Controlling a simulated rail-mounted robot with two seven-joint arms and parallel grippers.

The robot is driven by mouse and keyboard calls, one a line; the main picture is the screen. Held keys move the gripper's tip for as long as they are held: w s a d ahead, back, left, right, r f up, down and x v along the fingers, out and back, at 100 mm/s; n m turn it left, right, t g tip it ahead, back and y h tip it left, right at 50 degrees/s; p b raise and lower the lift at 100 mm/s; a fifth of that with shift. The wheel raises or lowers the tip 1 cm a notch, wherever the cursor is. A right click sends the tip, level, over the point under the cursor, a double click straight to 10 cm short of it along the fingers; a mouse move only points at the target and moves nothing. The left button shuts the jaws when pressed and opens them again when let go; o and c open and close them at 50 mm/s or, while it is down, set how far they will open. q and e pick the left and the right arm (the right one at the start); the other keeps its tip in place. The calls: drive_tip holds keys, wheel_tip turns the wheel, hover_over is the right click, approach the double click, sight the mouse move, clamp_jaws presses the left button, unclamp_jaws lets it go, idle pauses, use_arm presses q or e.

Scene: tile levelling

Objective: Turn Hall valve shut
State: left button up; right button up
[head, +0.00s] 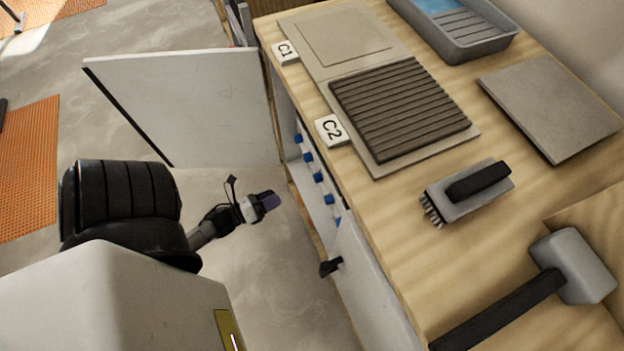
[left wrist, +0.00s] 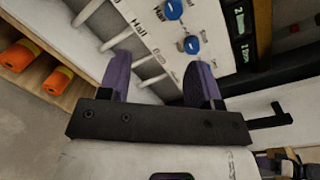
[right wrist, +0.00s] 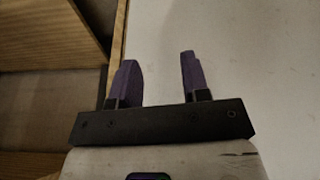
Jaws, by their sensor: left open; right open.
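A row of blue valve knobs (head: 318,177) sits on a white panel inside the open cabinet under the workbench. In the left wrist view, a blue knob (left wrist: 172,9) is at the top edge with lettering that reads Hall beside it. A second blue knob (left wrist: 192,45) is lower, close to a fingertip in the picture; its label is not clear. My left gripper (head: 262,203) is open and empty, in front of the cabinet and apart from the knobs; it also shows in the left wrist view (left wrist: 160,75). My right gripper (right wrist: 158,75) is open and empty.
The cabinet has an open white door (head: 185,105) on the far side and another door (head: 370,290) with a black handle on the near side. Pale pipes (left wrist: 118,38) run beside the knobs. A brush (head: 468,190) and mallet (head: 572,265) lie on the workbench (head: 400,220).

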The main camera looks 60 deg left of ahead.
sight(318, 178)
use_arm(q)
drive_tip(key=w+m+b, duration=0.3)
drive_tip(key=w+b, duration=0.1)
drive_tip(key=w, duration=1)
drive_tip(key=shift+d+r+t+h, duration=0.15)
drive_tip(key=shift+r+t+h, duration=0.15)
drive_tip(key=shift+r+h, duration=0.15)
drive_tip(key=c, duration=0.9)
drive_tip(key=shift+c, duration=0.2)
